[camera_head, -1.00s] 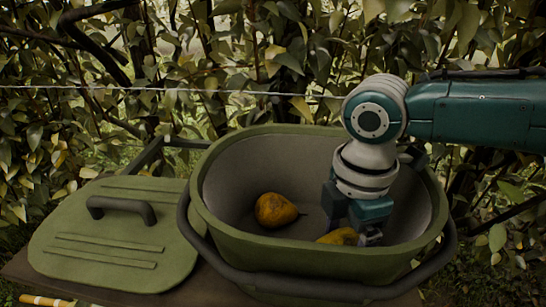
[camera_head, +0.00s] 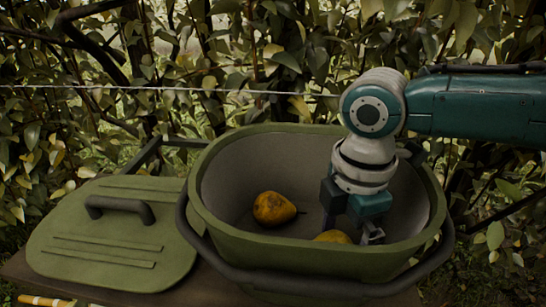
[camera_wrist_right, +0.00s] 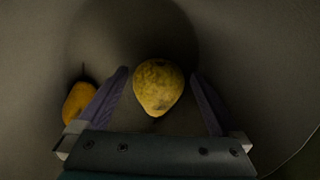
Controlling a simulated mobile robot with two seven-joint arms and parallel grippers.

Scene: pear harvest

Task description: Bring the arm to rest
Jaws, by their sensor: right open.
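My right arm comes in from the right in the head view, and its gripper (camera_head: 350,232) points down inside the green tub (camera_head: 300,257). In the right wrist view the gripper (camera_wrist_right: 162,78) is open, its two fingers apart with a yellow pear (camera_wrist_right: 158,86) seen between them, not gripped. That pear (camera_head: 333,237) is partly hidden by the tub's front rim in the head view. A second, more orange pear (camera_head: 273,208) lies on the tub floor to the left, and it also shows left of the fingers in the wrist view (camera_wrist_right: 79,102). My left gripper is not in view.
A green lid (camera_head: 112,245) with a dark handle lies on the table left of the tub. The tub walls surround my right gripper. A wire (camera_head: 230,91) runs across in front of the leafy hedge (camera_head: 90,130) behind.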

